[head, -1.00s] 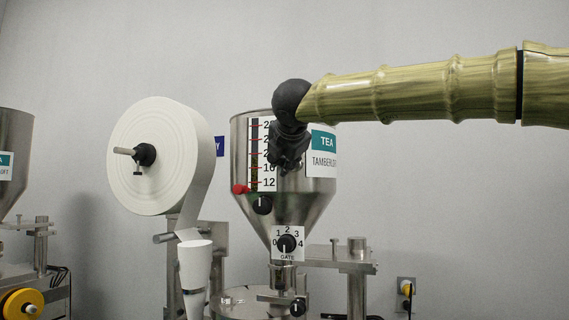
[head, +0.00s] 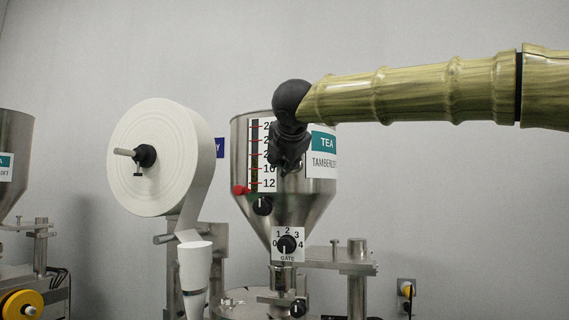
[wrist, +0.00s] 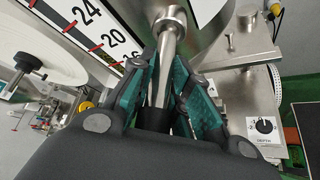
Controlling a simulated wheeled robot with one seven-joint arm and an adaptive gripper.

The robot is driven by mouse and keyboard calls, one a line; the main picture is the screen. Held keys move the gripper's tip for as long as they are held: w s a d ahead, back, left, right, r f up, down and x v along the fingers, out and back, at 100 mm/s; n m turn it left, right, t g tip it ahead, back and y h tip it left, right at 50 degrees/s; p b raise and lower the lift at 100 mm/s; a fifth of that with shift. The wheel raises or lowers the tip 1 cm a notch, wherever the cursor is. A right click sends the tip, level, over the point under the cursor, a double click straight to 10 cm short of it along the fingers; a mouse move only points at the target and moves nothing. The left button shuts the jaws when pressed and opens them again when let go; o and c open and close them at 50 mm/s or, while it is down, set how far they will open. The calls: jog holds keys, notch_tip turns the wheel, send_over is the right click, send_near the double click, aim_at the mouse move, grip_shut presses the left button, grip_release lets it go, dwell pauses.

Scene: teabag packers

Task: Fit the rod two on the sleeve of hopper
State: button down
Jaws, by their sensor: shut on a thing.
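My gripper (head: 288,158) hangs in front of the upper part of the steel hopper (head: 308,200), over its level scale (head: 262,150). In the wrist view its teal-padded fingers (wrist: 172,78) are shut on a metal rod (wrist: 166,45). The rod has a wider, rounded end at the top of the picture and a black part (wrist: 154,119) at its lower end. The rod's far end overlaps the hopper wall in the picture; I cannot tell whether it touches. In the head view the gripper hides the rod. I cannot pick out the sleeve.
A paper roll (head: 178,165) on a spindle is left of the hopper, with a white forming tube (head: 195,265) below it. A gate dial (head: 287,244) is on the hopper's lower front. A steel arm (head: 335,262) and post stand at right. A second machine is far left.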

jog(key=shift+w+d+r+p, duration=0.1)
jog(key=shift+w+d+p, duration=0.2)
jog(key=shift+w, duration=0.6)
jog(key=shift+w+d+p, duration=0.25)
jog(key=shift+w+d, duration=0.05)
jog(key=shift+w, duration=0.55)
jog(key=c, duration=1.5)
grip_release()
jog(key=shift+o, duration=1.2)
jog(key=v, duration=0.7)
jog(key=shift+s, duration=0.4)
jog(key=shift+d+r, duration=0.1)
